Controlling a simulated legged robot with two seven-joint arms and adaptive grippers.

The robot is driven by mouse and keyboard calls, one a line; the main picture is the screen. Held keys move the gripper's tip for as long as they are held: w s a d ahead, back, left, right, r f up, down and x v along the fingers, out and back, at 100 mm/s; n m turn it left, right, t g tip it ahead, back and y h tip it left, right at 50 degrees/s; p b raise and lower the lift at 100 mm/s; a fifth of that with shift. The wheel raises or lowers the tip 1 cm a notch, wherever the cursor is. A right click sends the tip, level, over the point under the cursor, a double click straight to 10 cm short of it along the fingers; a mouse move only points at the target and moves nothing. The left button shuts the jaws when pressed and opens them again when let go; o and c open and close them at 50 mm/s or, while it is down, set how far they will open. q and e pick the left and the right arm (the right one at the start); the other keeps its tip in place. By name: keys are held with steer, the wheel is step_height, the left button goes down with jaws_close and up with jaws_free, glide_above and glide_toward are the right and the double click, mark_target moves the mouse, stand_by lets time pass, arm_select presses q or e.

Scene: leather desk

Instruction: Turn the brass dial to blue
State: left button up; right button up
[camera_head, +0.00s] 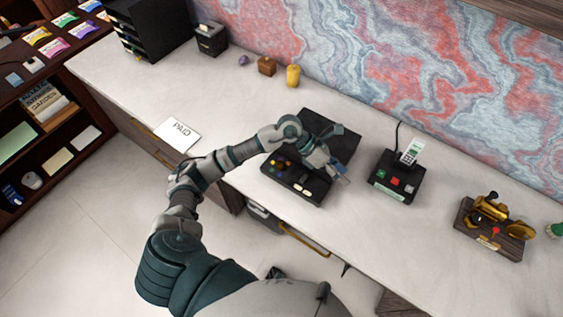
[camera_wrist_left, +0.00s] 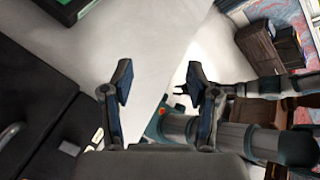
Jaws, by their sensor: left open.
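A brass device (camera_head: 488,214) with round brass parts and a small red knob stands on a wooden base (camera_head: 505,245) at the right of the desk. I cannot make out a dial pointer or a blue mark on it. My left gripper (camera_head: 338,172) is open and empty, above the right end of a black panel (camera_head: 292,183) with buttons and pale keys, well left of the brass device. In the left wrist view, the left gripper's fingers (camera_wrist_left: 160,85) are spread over bare desk. A dark clawed shape beyond them may be my right gripper; its jaws are unclear.
A black box (camera_head: 396,178) with green and red buttons and a card stands between my left gripper and the brass device. A black case (camera_head: 330,135) lies behind the panel. A white card (camera_head: 178,134) lies at left. The desk's right front is clear.

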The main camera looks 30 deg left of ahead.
arm_select(q)
steer(key=w+a+f+y, duration=0.25)
steer(key=a+y, duration=0.45)
steer(key=a, duration=0.6)
steer(key=r+y, duration=0.2)
steer(key=y, duration=0.2)
glide_above(280, 163)
steer(key=shift+g, duration=0.3)
step_height(280, 163, down, 17)
steer(key=shift+r, duration=0.1)
arm_select(e)
steer(key=shift+s, duration=0.25)
arm_select(q)
jaws_close()
